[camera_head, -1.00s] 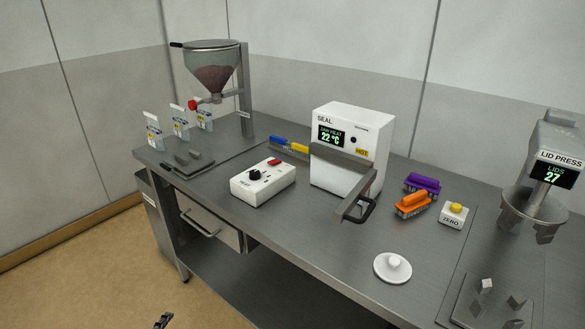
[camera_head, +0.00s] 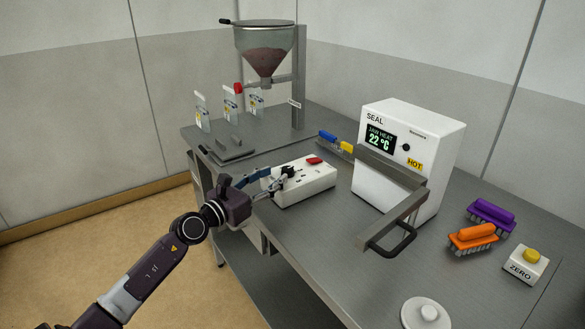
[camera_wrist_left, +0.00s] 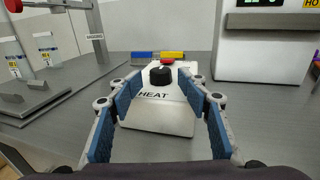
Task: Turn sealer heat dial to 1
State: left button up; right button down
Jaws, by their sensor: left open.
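The white heat control box (camera_head: 318,183) stands on the steel bench, with a red switch (camera_head: 314,160) on top. Its black heat dial (camera_wrist_left: 161,76) shows in the left wrist view, above the printed word HEAT. My left gripper (camera_head: 277,177) is at the near left end of the box. In the left wrist view its blue-padded fingers (camera_wrist_left: 158,88) are apart, one on each side of the dial; I cannot tell whether they touch it. In the head view the fingers partly hide the dial. The white sealer (camera_head: 408,150) reads JAW HEAT 22 °C. My right gripper is not in view.
The sealer's metal bar and black handle (camera_head: 393,240) jut toward the front. Blue and yellow clips (camera_head: 337,143) lie behind the box. A hopper (camera_head: 265,55) and pouches stand at the back left. Purple and orange brushes (camera_head: 472,236) and a ZERO button box (camera_head: 526,264) are at right.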

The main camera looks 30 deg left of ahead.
aim_at(284, 171)
pick_arm(q)
jog(key=w, duration=0.5)
jog(key=shift+d+f, duration=0.1)
jog(key=shift+d, duration=0.3)
jog(key=shift+w+d+f, duration=0.1)
jog(key=shift+w, duration=0.95)
